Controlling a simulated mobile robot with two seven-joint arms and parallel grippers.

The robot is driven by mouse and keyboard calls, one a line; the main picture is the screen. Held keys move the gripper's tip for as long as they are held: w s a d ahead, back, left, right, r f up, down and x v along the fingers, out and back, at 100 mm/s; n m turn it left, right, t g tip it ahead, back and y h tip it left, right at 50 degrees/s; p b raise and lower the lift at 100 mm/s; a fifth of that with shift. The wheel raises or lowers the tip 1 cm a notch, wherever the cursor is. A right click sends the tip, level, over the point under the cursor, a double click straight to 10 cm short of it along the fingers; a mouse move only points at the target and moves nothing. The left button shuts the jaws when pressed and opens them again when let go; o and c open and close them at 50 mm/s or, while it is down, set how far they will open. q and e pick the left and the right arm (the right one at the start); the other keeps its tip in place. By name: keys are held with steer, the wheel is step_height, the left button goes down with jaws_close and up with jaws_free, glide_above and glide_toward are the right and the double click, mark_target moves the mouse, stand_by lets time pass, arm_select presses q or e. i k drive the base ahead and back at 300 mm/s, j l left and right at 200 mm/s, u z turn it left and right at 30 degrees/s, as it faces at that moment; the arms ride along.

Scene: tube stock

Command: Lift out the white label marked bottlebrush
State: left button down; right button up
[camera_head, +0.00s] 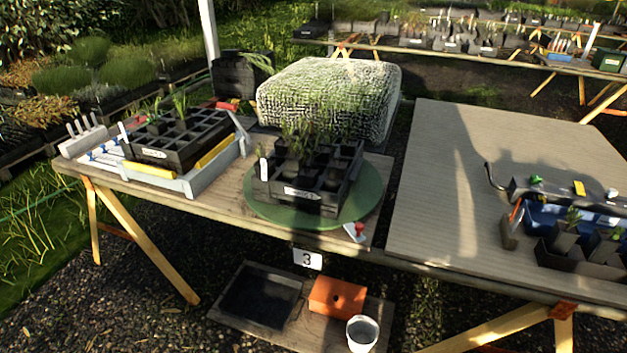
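Several white labels show, but I cannot read the word bottlebrush on any. One upright white label (263,171) stands at the left edge of the black tube tray (290,205), which sits on a round green disc (365,205). Another white label (123,131) stands at the left end of the black tray (165,155) on the left of the table. Several white upright pieces stand in a holder (84,140) at the far left; I cannot tell if they are labels. Neither gripper is in view.
A netted, whitish block (330,95) stands behind the disc. The grey board (450,180) at right is mostly clear, with a blue tray (545,213) and black pots at its right edge. An orange brick (337,297) and white pot (362,333) sit on a low shelf below.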

mark_target(123, 132)
steer(key=j+z, duration=0.15)
steer(key=j, duration=0.25)
steer(key=i+j+u, duration=0.7)
steer(key=i+u, duration=0.3)
steer(key=i+j+z, duration=0.15)
steer(key=z, duration=1.15)
steer(key=j+z, duration=0.4)
steer(key=k+j+z, duration=0.1)
steer(key=j+z, duration=0.25)
steer(key=k+j+z, duration=0.4)
steer(key=j, duration=0.2)
steer(key=i, duration=0.1)
